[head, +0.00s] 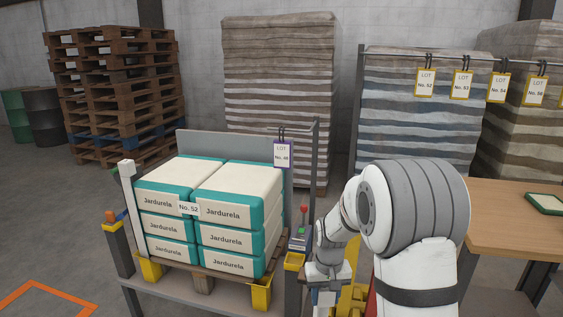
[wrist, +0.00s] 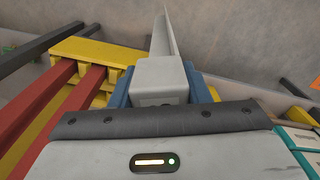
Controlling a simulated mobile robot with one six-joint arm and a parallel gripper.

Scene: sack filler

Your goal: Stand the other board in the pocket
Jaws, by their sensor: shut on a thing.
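My gripper (wrist: 160,92) is shut on a pale grey board (wrist: 163,42), with a blue finger on either side of its block-like end. In the head view my gripper (head: 325,288) is low, right of the sack load, and the held board is hard to make out there. One white board (head: 128,190) stands upright at the load's left front corner, by a yellow pocket (head: 151,270). Another yellow pocket (head: 259,293) at the right front corner shows no board.
White and teal sacks (head: 222,213) are stacked on a pallet (head: 203,284), with a grey post (head: 314,170) behind right. Red bars (wrist: 50,110) and a yellow frame (wrist: 95,50) lie left of the board. A wooden table (head: 500,220) stands right of my arm.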

